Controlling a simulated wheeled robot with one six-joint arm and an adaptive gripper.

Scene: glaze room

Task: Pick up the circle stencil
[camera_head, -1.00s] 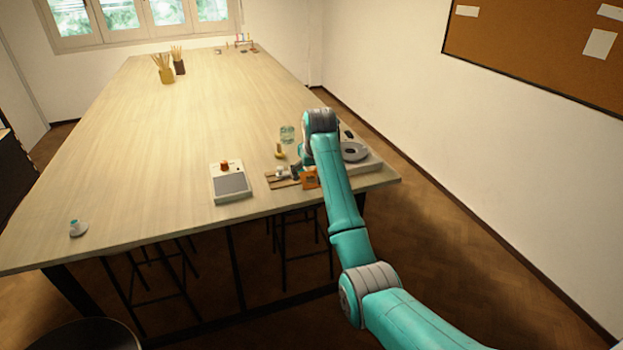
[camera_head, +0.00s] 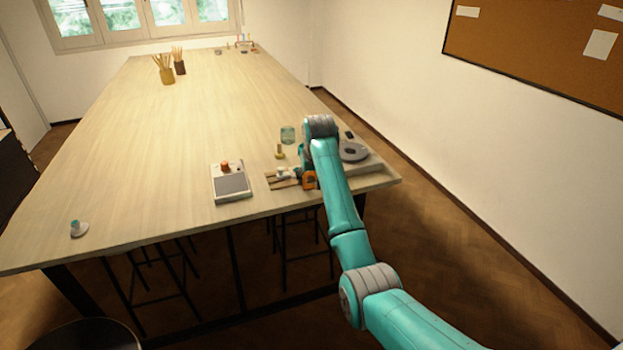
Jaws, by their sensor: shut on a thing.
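My gripper (camera_head: 296,173) is low at the near right end of the table, largely hidden by my own arm. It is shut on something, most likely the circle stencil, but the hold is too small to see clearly. A small orange piece (camera_head: 309,181) shows right beside the gripper, at the near edge of the table. I cannot tell for certain whether it is the stencil. A brown wooden tray or rack (camera_head: 272,183) lies just left of the gripper, with small pale things on or over it.
A brass-coloured piece (camera_head: 279,152) and glass jar (camera_head: 288,135) stand behind. A grey disc (camera_head: 354,151) sits on a pale base at right. The table's middle is clear.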

